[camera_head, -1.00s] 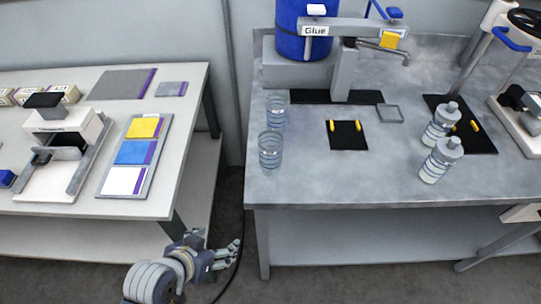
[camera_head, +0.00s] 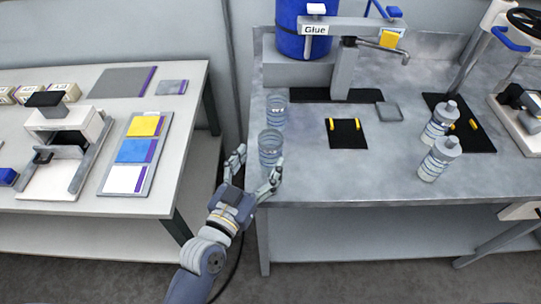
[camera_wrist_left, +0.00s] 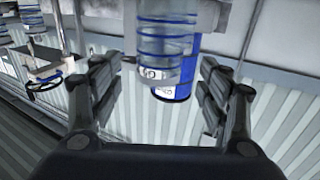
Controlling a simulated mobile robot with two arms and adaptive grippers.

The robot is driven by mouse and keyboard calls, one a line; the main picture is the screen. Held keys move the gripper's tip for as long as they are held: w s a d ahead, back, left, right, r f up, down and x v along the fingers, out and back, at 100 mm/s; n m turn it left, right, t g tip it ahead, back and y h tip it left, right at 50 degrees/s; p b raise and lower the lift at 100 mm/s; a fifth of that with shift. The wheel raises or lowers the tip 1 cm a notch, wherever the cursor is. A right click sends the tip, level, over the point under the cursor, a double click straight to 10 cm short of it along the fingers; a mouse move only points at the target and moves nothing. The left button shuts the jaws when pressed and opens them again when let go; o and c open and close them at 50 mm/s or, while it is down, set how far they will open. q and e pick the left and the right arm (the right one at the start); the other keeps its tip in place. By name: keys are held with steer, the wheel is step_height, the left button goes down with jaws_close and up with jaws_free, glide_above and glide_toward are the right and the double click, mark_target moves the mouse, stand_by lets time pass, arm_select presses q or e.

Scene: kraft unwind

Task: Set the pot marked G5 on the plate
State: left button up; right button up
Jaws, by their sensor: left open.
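Two clear pots with blue bands stand upright near the left edge of the grey bench: a front pot (camera_head: 270,146) and a back pot (camera_head: 276,111). In the left wrist view a banded pot (camera_wrist_left: 165,42) shows upside down with a small label, too blurred to read surely as G5. My left gripper (camera_head: 257,168) is open at the bench's left edge, just in front of the front pot. In the left wrist view its open fingers (camera_wrist_left: 160,65) point towards the pot, with nothing held. A black plate (camera_head: 347,140) with two yellow pegs lies right of the pots. My right gripper is out of view.
The glue stand (camera_head: 345,70) with its spout rises behind the plate, beside a blue drum (camera_head: 291,22). A separate table (camera_head: 180,130) with coloured cards is left, across a gap.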

mark_target(266, 153)
arm_select(q)
steer(key=shift+x, duration=0.85)
steer(key=p+x, duration=0.1)
steer(key=x, duration=0.3)
steer(key=shift+p, duration=0.3)
steer(key=shift+w+d+f, duration=0.1)
steer(key=shift+w+d, duration=0.15)
steer(key=shift+w, duration=0.2)
steer(key=shift+s, duration=0.1)
steer(key=c, duration=1.5)
steer(key=shift+c, duration=0.2)
